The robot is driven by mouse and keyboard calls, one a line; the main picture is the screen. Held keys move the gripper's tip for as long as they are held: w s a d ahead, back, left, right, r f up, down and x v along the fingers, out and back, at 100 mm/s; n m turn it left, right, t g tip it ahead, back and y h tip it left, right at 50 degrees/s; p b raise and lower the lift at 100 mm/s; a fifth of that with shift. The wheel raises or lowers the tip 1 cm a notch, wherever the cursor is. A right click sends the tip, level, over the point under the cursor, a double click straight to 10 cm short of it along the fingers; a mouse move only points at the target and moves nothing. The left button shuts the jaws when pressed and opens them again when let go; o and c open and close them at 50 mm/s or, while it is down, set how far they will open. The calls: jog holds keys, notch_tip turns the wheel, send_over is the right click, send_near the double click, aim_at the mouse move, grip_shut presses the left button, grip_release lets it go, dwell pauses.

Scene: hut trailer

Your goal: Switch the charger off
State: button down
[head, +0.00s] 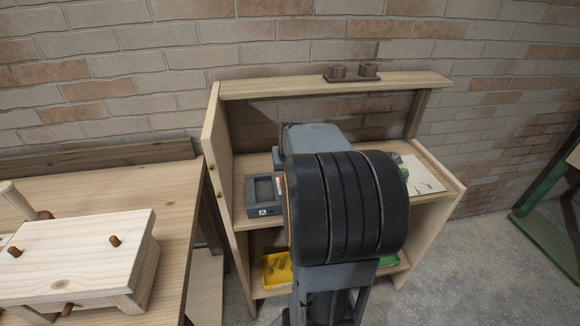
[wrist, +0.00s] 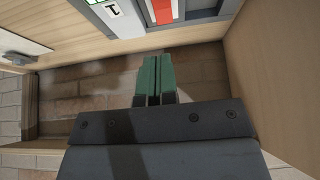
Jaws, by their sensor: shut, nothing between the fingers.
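A grey box-like unit (head: 264,208), which looks like the charger, stands on the middle shelf. It has a dark recess on top and a small white label marked A. A bit of red shows at its right, where my arm covers the rest. In the wrist view, a red part (wrist: 162,12) sits in a grey and white face at the top edge, beside a white label (wrist: 113,10). I cannot tell the switch's position. My gripper (wrist: 154,62) has its green fingers together and empty, just below that face in the picture, apparently apart from it.
The wooden shelf unit (head: 212,150) has side walls close around my arm. A yellow bin (head: 270,272) and a green bin (head: 389,261) are on the lower shelf. White paper (head: 424,177) lies at right. A workbench (head: 110,189) stands at left.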

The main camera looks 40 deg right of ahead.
jog(key=shift+s+a+r, duration=0.3)
jog(key=shift+s+r, duration=0.2)
jog(key=shift+r, duration=0.05)
jog(key=shift+s+a+r, duration=0.3)
jog(key=shift+s+r, duration=0.15)
jog(key=shift+r, duration=0.1)
jog(key=s+a+f+n+y, duration=0.1)
jog(key=s+a+n, duration=0.2)
jog(key=a, duration=0.8)
jog(key=s+a+f+n+g+y, duration=0.1)
jog(key=s+a, duration=0.5)
jog(key=a, duration=0.6)
jog(key=shift+s+a+f+n+y, duration=0.2)
jog(key=shift+n+y, duration=0.3)
jog(key=shift+n, duration=0.6)
